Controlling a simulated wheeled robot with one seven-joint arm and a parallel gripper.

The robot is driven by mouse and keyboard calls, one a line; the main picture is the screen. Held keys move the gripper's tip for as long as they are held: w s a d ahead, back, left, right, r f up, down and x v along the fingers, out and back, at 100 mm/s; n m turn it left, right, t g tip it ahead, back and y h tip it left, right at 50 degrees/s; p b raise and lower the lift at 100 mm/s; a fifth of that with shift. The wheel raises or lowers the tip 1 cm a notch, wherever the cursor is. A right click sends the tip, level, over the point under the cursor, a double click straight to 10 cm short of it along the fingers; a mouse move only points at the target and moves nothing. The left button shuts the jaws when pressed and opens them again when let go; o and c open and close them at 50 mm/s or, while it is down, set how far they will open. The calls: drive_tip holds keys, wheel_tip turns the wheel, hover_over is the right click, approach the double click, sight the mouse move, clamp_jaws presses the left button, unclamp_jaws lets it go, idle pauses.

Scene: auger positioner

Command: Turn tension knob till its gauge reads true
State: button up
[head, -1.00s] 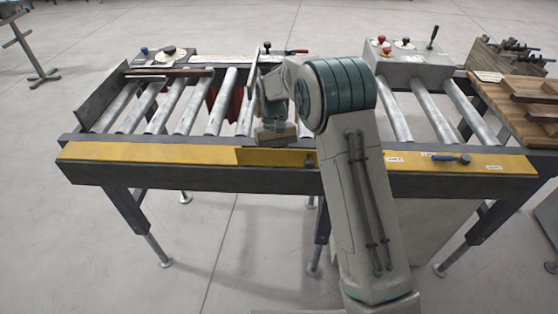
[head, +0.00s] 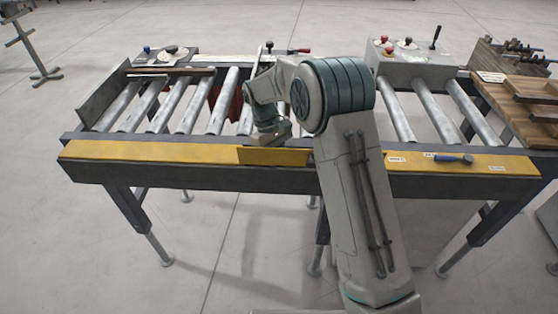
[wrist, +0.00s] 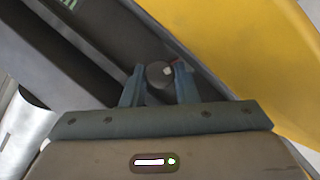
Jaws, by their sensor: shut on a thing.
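A dark round knob (wrist: 158,73) with a small pale mark on its face shows in the wrist view, beside the yellow rail. My gripper (wrist: 160,83) is shut on it, with one finger on each side. In the head view my wrist (head: 275,135) is low over the middle of the bench's front edge, beside the short yellow plate (head: 270,156). The knob and fingertips are hidden there behind my arm. I cannot make out a gauge by this knob or its reading in either view.
Steel rollers (head: 192,105) fill the bench. A back-left panel (head: 190,58) carries small knobs and a pale dial. A control box (head: 415,62) with red knobs stands back right. A blue-handled tool (head: 455,158) lies on the yellow front rail, right of my arm.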

drive_tip(key=shift+a+r, duration=0.1)
drive_tip(key=o, duration=1)
drive_tip(key=p+v, duration=0.6)
drive_tip(key=v, duration=0.2)
drive_tip(key=shift+w, duration=0.1)
